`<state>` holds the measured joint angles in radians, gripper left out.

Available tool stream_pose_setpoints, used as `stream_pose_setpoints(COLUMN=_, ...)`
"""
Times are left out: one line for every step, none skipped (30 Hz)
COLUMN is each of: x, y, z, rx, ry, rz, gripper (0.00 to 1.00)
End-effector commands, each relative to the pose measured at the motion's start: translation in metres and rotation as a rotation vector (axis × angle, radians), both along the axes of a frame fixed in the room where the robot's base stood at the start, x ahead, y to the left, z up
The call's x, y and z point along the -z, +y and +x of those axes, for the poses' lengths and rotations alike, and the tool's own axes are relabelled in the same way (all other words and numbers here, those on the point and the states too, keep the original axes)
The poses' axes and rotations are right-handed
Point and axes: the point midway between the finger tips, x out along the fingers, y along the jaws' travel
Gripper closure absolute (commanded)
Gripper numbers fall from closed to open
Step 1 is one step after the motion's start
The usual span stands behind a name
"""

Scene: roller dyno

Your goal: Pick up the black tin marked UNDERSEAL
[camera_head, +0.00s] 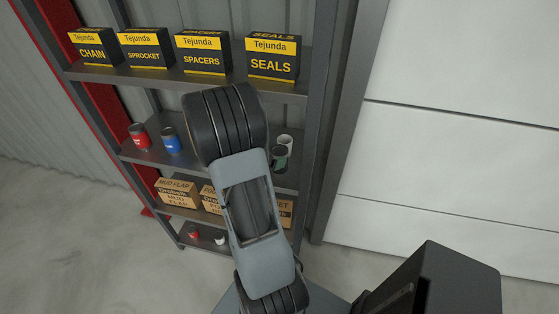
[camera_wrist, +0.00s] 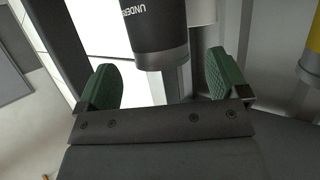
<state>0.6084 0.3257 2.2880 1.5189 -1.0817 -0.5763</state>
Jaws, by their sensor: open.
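The tin lies ahead of the gap between the fingers, and I see no contact with either finger.
Red (camera_head: 139,136) and blue (camera_head: 172,140) tins stand left. Boxes fill the shelf above (camera_head: 200,76). A rack post (camera_head: 312,110) stands right.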

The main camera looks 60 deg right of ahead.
Motion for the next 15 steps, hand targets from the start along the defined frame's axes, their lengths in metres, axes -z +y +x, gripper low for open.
stream_pose_setpoints(x=0.002, y=-0.006, z=-0.003, rx=0.003, ry=0.002, rz=0.001, gripper=0.07)
stream_pose_setpoints(x=0.004, y=-0.011, z=-0.004, rx=0.005, ry=0.003, rz=0.002, gripper=0.07)
stream_pose_setpoints(x=0.006, y=-0.016, z=-0.005, rx=0.004, ry=0.001, rz=0.000, gripper=0.07)
stream_pose_setpoints(x=0.008, y=-0.019, z=-0.006, rx=0.003, ry=0.002, rz=0.002, gripper=0.07)
stream_pose_setpoints(x=0.010, y=-0.023, z=-0.007, rx=0.003, ry=0.002, rz=0.002, gripper=0.07)
stream_pose_setpoints(x=0.011, y=-0.027, z=-0.008, rx=0.003, ry=0.001, rz=0.000, gripper=0.07)
stream_pose_setpoints(x=0.013, y=-0.030, z=-0.009, rx=0.003, ry=0.001, rz=0.000, gripper=0.07)
stream_pose_setpoints(x=0.014, y=-0.032, z=-0.010, rx=0.003, ry=0.001, rz=0.000, gripper=0.07)
stream_pose_setpoints(x=0.015, y=-0.035, z=-0.010, rx=0.002, ry=0.001, rz=0.000, gripper=0.07)
stream_pose_setpoints(x=0.016, y=-0.036, z=-0.011, rx=0.001, ry=0.000, rz=0.000, gripper=0.07)
stream_pose_setpoints(x=0.016, y=-0.037, z=-0.011, rx=0.001, ry=-0.001, rz=0.000, gripper=0.07)
stream_pose_setpoints(x=0.017, y=-0.038, z=-0.011, rx=0.000, ry=-0.001, rz=0.000, gripper=0.07)
stream_pose_setpoints(x=0.017, y=-0.039, z=-0.011, rx=0.000, ry=-0.001, rz=0.000, gripper=0.07)
stream_pose_setpoints(x=0.017, y=-0.039, z=-0.011, rx=0.000, ry=-0.001, rz=0.000, gripper=0.07)
stream_pose_setpoints(x=0.017, y=-0.039, z=-0.011, rx=-0.001, ry=-0.001, rz=0.000, gripper=0.07)
